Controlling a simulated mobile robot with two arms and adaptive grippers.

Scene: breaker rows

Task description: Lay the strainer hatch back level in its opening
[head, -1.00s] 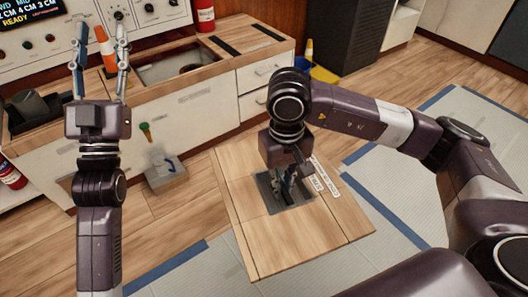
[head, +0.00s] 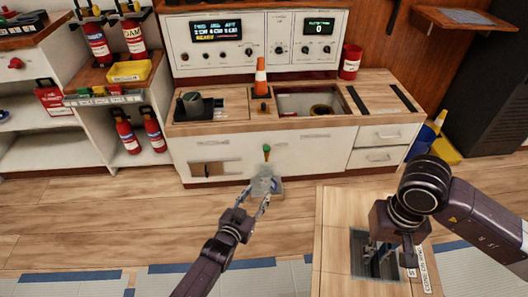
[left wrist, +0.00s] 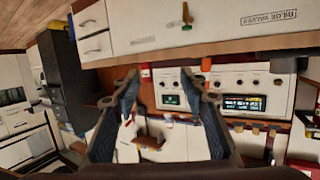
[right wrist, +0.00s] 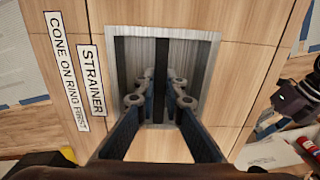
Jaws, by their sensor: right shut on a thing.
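The strainer hatch (right wrist: 204,52) shows as a grey metal rectangle in a wooden surface, in the right wrist view and in the head view (head: 360,248). A dark strip runs down its middle. My right gripper (right wrist: 160,88) points down over it and is shut around that strip; its fingers hide part of it. In the head view my right gripper (head: 376,262) covers the right part of the rectangle. I cannot tell whether the hatch is level. My left gripper (head: 256,196) is open and empty, away from the hatch, in front of the cabinet.
Labels reading STRAINER (right wrist: 91,80) and CONE ON RING FIRST (right wrist: 67,70) lie beside the hatch. An orange cone (head: 261,80) stands on the counter, left of a recess (head: 292,101). A green-topped handle (head: 267,151) is near my left gripper.

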